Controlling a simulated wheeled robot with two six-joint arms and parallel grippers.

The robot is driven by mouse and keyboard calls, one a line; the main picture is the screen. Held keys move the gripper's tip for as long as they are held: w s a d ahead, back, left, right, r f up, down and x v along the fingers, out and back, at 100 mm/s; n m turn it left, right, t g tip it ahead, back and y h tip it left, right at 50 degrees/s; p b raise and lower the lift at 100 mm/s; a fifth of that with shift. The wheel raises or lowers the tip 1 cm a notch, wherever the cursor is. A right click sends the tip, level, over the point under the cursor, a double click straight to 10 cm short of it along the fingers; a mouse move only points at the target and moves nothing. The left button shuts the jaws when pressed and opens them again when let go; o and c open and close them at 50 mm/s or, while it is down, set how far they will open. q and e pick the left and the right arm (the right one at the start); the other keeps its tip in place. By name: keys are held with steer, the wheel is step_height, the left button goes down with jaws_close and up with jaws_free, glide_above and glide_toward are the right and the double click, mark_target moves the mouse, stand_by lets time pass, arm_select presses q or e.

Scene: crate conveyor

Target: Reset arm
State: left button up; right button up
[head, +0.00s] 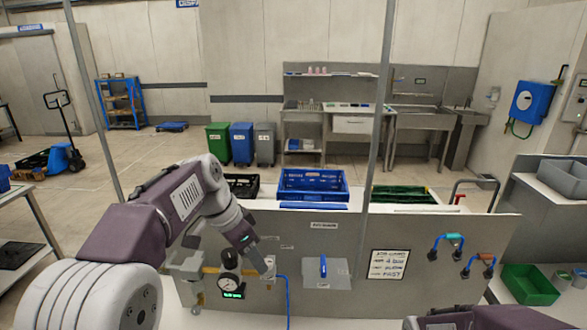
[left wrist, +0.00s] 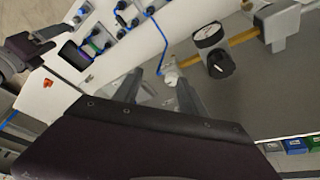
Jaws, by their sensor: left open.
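My left arm reaches in from the left in the head view. Its gripper (head: 266,268) points down in front of the grey panel (head: 440,235), just right of the round gauge (head: 229,283). In the left wrist view the two fingers of my left gripper (left wrist: 160,88) stand apart. A small pale knob-like part (left wrist: 170,79) shows between them, and nothing is clearly held. Whether the fingers touch the panel fittings cannot be told. Part of my right arm shows at the lower right of the head view; its gripper is not visible there.
A brass pipe (left wrist: 243,37) and blue hose (head: 283,290) lie close to the left gripper. A thin grey post (head: 376,130) rises before the crates.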

arm_select(q)
steer(key=s+a+f+n+y, duration=0.1)
steer(key=s+f+n, duration=0.3)
steer(key=s+f, duration=0.4)
steer(key=s+a+f+n+g+y, duration=0.1)
steer(key=s+a+f+n, duration=0.3)
steer(key=s+f, duration=0.5)
step_height(320, 180, down, 4)
steer(key=shift+s+r+n+y, duration=0.15)
steer(key=shift+s+n+y, duration=0.1)
steer(key=shift+n+y, duration=0.4)
stand_by(0.4)
